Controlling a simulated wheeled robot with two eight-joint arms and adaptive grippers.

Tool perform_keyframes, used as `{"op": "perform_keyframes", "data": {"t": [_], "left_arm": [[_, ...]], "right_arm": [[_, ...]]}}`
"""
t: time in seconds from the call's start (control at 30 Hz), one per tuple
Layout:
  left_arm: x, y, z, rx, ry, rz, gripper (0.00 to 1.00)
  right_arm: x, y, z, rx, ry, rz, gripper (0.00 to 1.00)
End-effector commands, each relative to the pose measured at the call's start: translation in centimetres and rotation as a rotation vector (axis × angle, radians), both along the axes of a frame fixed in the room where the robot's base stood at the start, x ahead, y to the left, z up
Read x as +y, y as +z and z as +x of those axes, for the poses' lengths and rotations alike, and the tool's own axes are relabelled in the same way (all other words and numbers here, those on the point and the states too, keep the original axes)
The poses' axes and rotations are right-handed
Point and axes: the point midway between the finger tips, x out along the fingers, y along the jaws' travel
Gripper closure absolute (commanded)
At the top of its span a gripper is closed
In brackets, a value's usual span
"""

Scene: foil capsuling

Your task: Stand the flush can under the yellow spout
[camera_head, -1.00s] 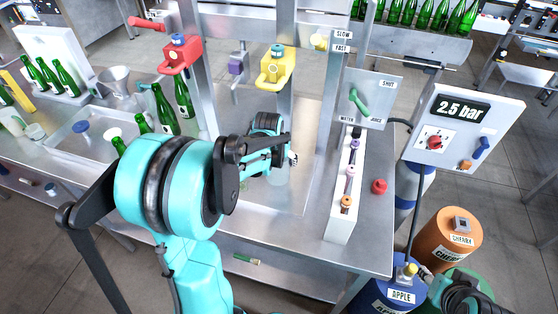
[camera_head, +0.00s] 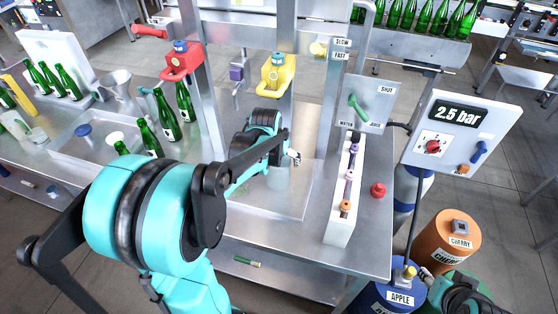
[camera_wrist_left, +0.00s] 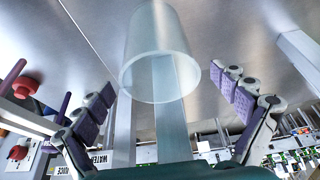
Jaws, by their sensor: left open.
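The flush can, a clear frosted cylinder (camera_wrist_left: 160,60), stands on the steel table in the left wrist view, in front of my left gripper and between the lines of its spread fingers. My left gripper (camera_wrist_left: 165,103) is open, with its purple-padded fingers apart on either side of the can and no visible grip on it. In the head view the left gripper (camera_head: 295,159) is low over the table, in front of the yellow spout (camera_head: 277,73). The can is hard to make out there. My right gripper (camera_head: 472,298) is partly seen at the bottom right edge; its fingers are unclear.
A white rack (camera_head: 342,205) with coloured knobs and a red knob (camera_head: 378,190) stand to the right. Green bottles (camera_head: 165,115) stand on the left.

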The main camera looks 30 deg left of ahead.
Motion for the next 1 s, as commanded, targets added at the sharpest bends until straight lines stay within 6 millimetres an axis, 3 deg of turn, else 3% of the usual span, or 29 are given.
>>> {"op": "perform_keyframes", "data": {"t": [0.03,0.2,0.53,0.67,0.77,0.9,1.0], "left_arm": [[-0.1,1.4,-0.5,0.000,0.000,0.000,0.03],[-0.4,4.5,-1.8,0.000,0.001,0.000,0.03],[-1.7,7.1,-3.4,-0.012,-0.014,0.003,0.03],[-5.1,8.1,-6.1,-0.049,-0.058,0.013,0.03],[-8.5,8.7,-9.3,-0.096,-0.108,0.021,0.03],[-12.1,8.3,-13.3,-0.158,-0.171,0.028,0.03],[-13.7,7.7,-15.4,-0.192,-0.206,0.029,0.03]], "right_arm": [[0.0,0.7,0.0,0.000,0.000,0.000,0.60],[0.0,1.6,0.0,0.000,0.000,0.000,0.60],[0.0,2.1,0.0,0.000,0.000,0.000,0.60],[0.0,2.0,0.0,0.000,0.000,0.000,0.60],[0.0,2.0,0.0,0.000,0.000,0.000,0.60],[0.0,2.0,0.0,0.000,0.000,0.000,0.60],[0.0,2.0,0.0,0.000,0.000,0.000,0.60]]}}
